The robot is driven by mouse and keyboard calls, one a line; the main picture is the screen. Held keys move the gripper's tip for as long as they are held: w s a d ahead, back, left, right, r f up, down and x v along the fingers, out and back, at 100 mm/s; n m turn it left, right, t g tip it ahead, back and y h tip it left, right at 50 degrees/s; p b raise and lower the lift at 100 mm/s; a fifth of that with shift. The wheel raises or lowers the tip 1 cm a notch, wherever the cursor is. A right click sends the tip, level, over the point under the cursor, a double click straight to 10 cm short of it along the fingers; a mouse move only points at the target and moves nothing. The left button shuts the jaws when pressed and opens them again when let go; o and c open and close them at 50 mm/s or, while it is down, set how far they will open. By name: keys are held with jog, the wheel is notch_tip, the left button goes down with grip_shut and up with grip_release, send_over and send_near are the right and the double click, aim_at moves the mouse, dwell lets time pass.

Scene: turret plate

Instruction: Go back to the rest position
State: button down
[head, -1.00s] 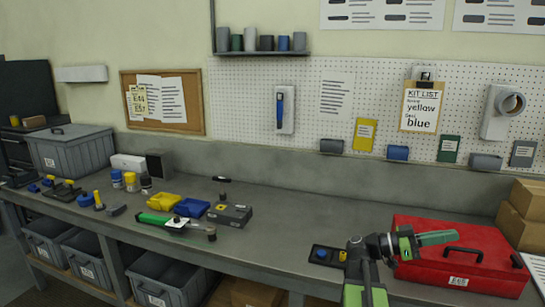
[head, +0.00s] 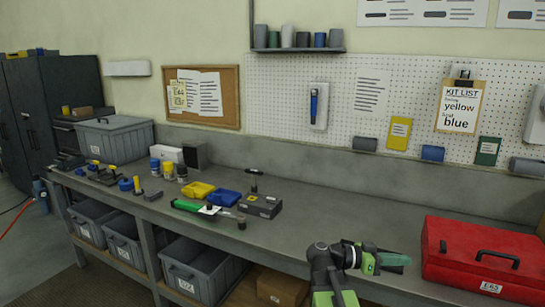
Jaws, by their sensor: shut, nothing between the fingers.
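My gripper (head: 405,260) is at the end of my green and dark arm, low at the right of the head view. It points right, over the front part of the bench and just left of the red toolbox (head: 480,262). Its fingers are shut and hold nothing. The finger details are small, and I cannot tell how high it is above the bench (head: 320,215).
A blue tray (head: 224,198), a yellow tray (head: 198,191), a green-handled tool (head: 205,208) and a dark block (head: 260,206) lie mid-bench. Grey bins (head: 200,272) stand below. Bare bench lies between the dark block and the toolbox.

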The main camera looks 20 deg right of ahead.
jog(key=w+a+f+n+t+y, duration=0.3)
jog(key=w+a+f+n+y, duration=0.15)
jog(key=a+f, duration=0.55)
jog(key=a+f+n+y, duration=0.4)
jog(key=a, duration=0.4)
jog(key=w+a+f+n+t+y, duration=0.1)
jog(key=a+f+n+y, duration=0.3)
jog(key=a, duration=0.4)
jog(key=w+a+f+n+y+b, duration=0.1)
jog(key=a+f+n+y, duration=0.3)
jog(key=a, duration=0.5)
jog(key=shift+w+f+n+t, duration=0.15)
jog(key=shift+f+n+t, duration=0.15)
jog(key=shift+f+n, duration=0.55)
jog(key=shift+r, duration=0.15)
